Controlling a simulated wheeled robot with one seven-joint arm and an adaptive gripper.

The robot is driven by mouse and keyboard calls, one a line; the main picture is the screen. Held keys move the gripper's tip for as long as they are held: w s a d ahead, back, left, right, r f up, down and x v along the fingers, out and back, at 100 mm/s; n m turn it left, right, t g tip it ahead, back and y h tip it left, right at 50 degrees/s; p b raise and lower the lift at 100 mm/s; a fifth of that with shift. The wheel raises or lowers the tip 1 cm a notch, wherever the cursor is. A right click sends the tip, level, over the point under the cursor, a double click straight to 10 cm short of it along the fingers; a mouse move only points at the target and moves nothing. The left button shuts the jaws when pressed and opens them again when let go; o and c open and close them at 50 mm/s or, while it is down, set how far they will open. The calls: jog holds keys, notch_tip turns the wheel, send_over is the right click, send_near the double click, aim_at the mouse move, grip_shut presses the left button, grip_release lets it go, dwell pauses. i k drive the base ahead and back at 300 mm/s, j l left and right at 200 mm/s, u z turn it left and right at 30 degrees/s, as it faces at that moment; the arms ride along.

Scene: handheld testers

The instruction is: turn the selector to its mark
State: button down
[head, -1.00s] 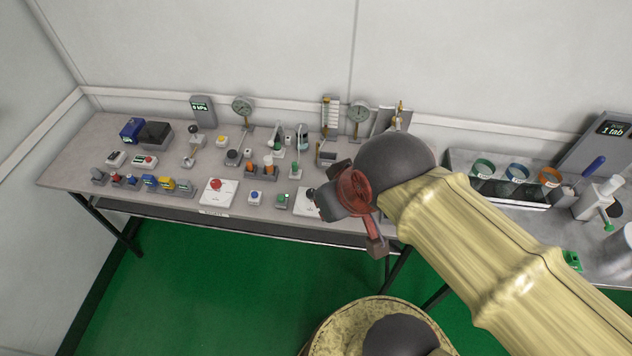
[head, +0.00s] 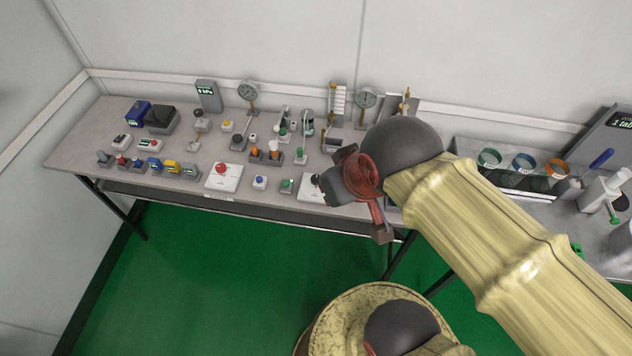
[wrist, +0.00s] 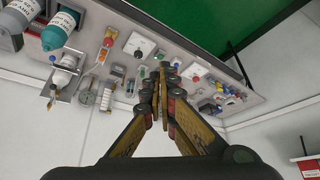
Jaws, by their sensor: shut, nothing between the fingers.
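The selector seems to be the dark knob on a white square plate (head: 308,193) at the bench's front edge, partly covered by my arm in the head view. In the wrist view a white plate with a small dark knob (wrist: 138,46) lies ahead and left of my fingertips. Its mark and pointer are too small to read. My gripper (wrist: 165,72) is shut and empty, its fingers together, apart from that plate in the picture. In the head view my wrist hangs just right of the plate, and the fingers cannot be made out clearly.
A white plate with a red button (head: 221,177) sits left along the grey bench (head: 75,152). Small switches, gauges and testers crowd the bench. A rack with coloured rings (head: 520,178) stands right. Green floor (head: 210,270) in front is clear.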

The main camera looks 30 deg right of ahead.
aim_at(315, 179)
jog(key=k+j, duration=0.2)
jog(key=k+j+z, duration=0.1)
jog(key=k+z, duration=0.35)
jog(key=z, duration=0.25)
jog(key=k+z, duration=0.35)
jog(key=i+z, duration=0.15)
jog(key=z, duration=0.45)
jog(key=i+j, duration=0.1)
jog(key=j, duration=0.2)
jog(key=i+j, duration=0.15)
jog(key=j, duration=0.15)
